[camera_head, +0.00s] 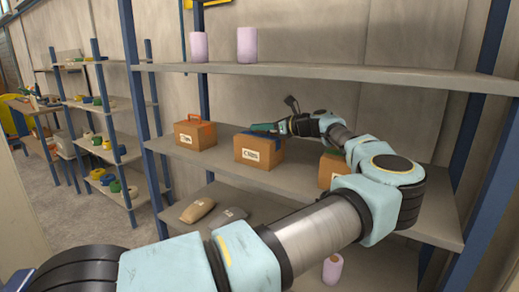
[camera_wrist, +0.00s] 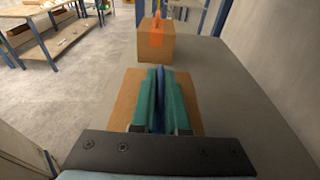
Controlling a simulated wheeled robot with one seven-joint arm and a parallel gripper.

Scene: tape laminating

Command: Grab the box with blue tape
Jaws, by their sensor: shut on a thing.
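The box with blue tape (camera_head: 259,152) is a brown carton with a white label. It stands on the middle shelf (camera_head: 222,171) between two other cartons. My gripper (camera_head: 271,128) is at its top, with teal fingers shut on the blue tape. In the wrist view, the fingers (camera_wrist: 159,95) close on both sides of the upright blue strip, with the brown box (camera_wrist: 126,100) directly below. The box appears to rest on the shelf; whether it is lifted at all I cannot tell.
A carton with orange tape (camera_head: 195,133) stands to the left, and also ahead in the wrist view (camera_wrist: 155,46). Another carton (camera_head: 332,169) is partly hidden behind my arm. Pink rolls (camera_head: 247,45) stand on the upper shelf. Blue posts (camera_head: 136,110) bound the rack.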

